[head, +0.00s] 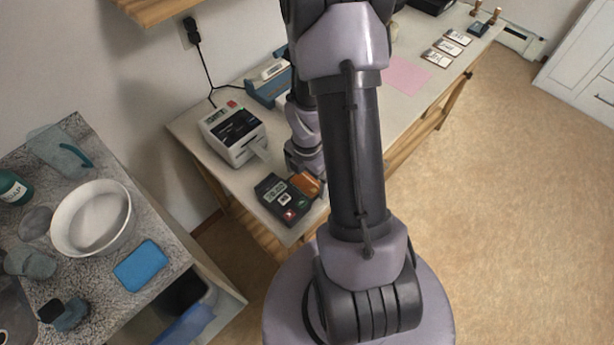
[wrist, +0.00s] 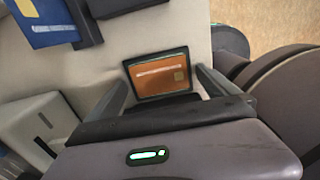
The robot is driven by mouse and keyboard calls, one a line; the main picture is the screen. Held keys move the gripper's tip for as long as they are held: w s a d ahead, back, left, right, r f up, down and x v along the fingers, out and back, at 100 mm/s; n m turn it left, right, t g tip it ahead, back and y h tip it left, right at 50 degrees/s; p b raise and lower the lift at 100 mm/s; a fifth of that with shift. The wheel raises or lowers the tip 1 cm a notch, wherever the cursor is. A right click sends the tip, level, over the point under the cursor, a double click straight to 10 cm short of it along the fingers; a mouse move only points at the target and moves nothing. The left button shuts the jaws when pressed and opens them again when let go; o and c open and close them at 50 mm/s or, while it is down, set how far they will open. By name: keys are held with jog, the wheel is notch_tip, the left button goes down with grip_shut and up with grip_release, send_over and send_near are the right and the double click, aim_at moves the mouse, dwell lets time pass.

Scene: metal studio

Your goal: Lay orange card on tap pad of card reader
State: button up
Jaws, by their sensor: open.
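The orange card (wrist: 160,74) lies flat, inside a dark rim, in the wrist view; its chip is to the right. In the head view the card (head: 305,184) shows at the upper right of the dark card reader (head: 283,200), with its screen and red key. The dark surface under it looks like the tap pad, but the card covers most of it. My gripper (wrist: 163,84) is open, its fingers on either side of the card and apart from it. The reader's key side is hidden in the wrist view.
A white label printer (head: 233,132) stands behind the reader; a blue device (head: 268,85) is farther back. A pink sheet (head: 407,75) and several small cards lie at the bench's right. A blue printed object (wrist: 45,22) is near the gripper in the wrist view.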

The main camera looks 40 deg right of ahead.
notch_tip(320, 180, up, 13)
jog(key=p, duration=0.5)
jog(key=shift+f+p, duration=0.15)
jog(key=shift+p, duration=0.25)
notch_tip(320, 180, up, 7)
jog(key=m+t, duration=0.1)
jog(key=m, duration=0.3)
send_over(307, 183)
jog(key=w+a, duration=0.2)
jog(key=a, duration=0.2)
jog(key=a+r+m+t, duration=0.2)
jog(key=a+r+m, duration=0.3)
jog(key=r, duration=0.1)
jog(key=s+a+r+m+t+y+b, duration=0.1)
jog(key=s+a+r+m, duration=0.2)
jog(key=a+m, duration=0.3)
jog(key=s+a+r+m+t+y+b, duration=0.1)
jog(key=s+a+r+m+b, duration=0.1)
jog(key=s+a+r+m, duration=0.2)
jog(key=shift+s+a+r+m+t+b, duration=0.35)
jog(key=shift+s+a+m, duration=0.75)
jog(key=shift+m, duration=1)
